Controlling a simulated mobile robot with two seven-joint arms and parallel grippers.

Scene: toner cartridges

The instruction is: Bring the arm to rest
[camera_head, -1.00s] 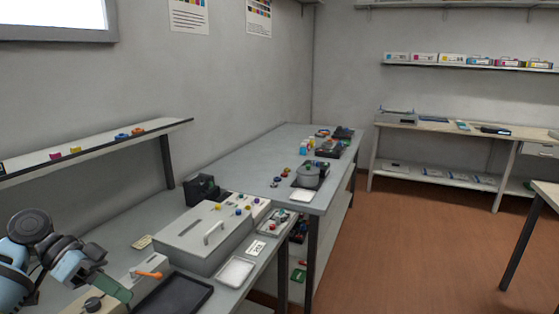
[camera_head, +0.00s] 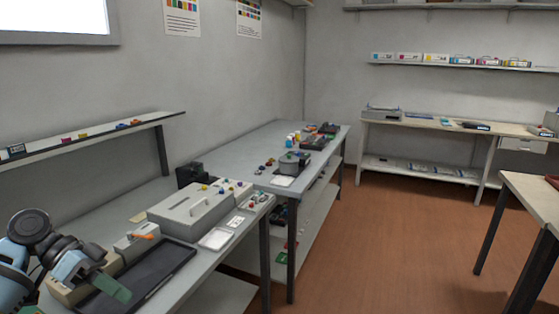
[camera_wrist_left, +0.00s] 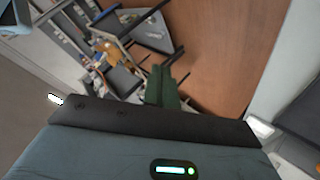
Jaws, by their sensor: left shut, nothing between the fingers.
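My left arm comes in at the lower left of the head view. I cannot tell the exact gap between the gripper and the bench. My right gripper is in neither view.
A grey box with a handle (camera_head: 190,213) and a white tray (camera_head: 216,238) stand on the near bench. A second bench (camera_head: 232,152) continues behind it. Brown floor (camera_head: 380,240) is open in the middle. A wooden table (camera_head: 535,195) stands at the right.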

